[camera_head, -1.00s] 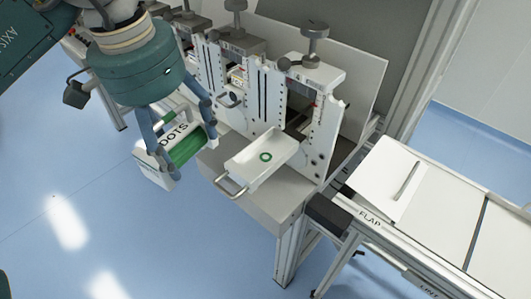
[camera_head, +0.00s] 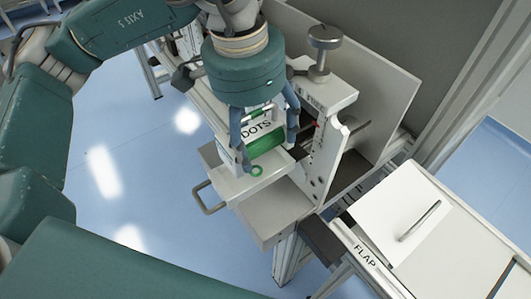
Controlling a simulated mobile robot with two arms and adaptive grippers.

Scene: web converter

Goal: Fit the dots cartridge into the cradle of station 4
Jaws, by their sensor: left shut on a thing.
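My left gripper (camera_head: 268,152) is shut on the dots cartridge (camera_head: 265,142), a white and green block marked DOTS. The fingers lie on either side of it. In the head view the cartridge appears over the back part of a white pulled-out tray (camera_head: 232,188) with a green ring mark and a metal handle, at the front of a station. I cannot tell whether the cartridge touches the tray. The cradle behind it is largely hidden by the gripper and cartridge. The station's label is too small to read surely. My right gripper is not in view.
A knob (camera_head: 325,38) on a post stands above the station, right of my gripper. A white side plate (camera_head: 333,150) rises close to the cartridge's right. A table marked FLAP (camera_head: 365,257) with a white panel and handle stands at the right. Blue floor lies open at left.

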